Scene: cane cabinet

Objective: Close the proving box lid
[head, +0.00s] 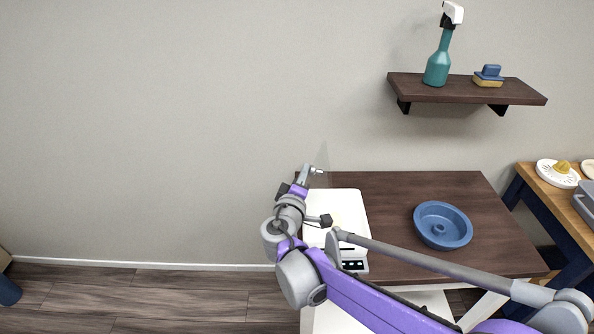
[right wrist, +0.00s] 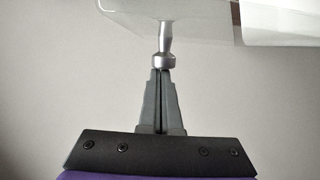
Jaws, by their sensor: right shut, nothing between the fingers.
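The proving box (head: 349,205) is white with a dark control panel at its front. It stands at the left end of the dark wooden table, partly hidden by my right arm. Its clear lid (head: 324,160) stands raised at the back left and is faint against the wall. My right gripper (head: 309,172) is beside the lid, with its fingers shut and empty. In the right wrist view the shut fingertips (right wrist: 161,70) are right at a silver knob (right wrist: 162,45) on the clear lid (right wrist: 110,10). I cannot tell whether they touch. My left gripper is not in view.
A blue ring-shaped pan (head: 442,225) sits on the table (head: 400,187) to the right of the box. A wall shelf (head: 455,88) above holds a teal spray bottle (head: 438,62) and a sponge stack (head: 489,76). A side table (head: 548,190) with a juicer is at the right.

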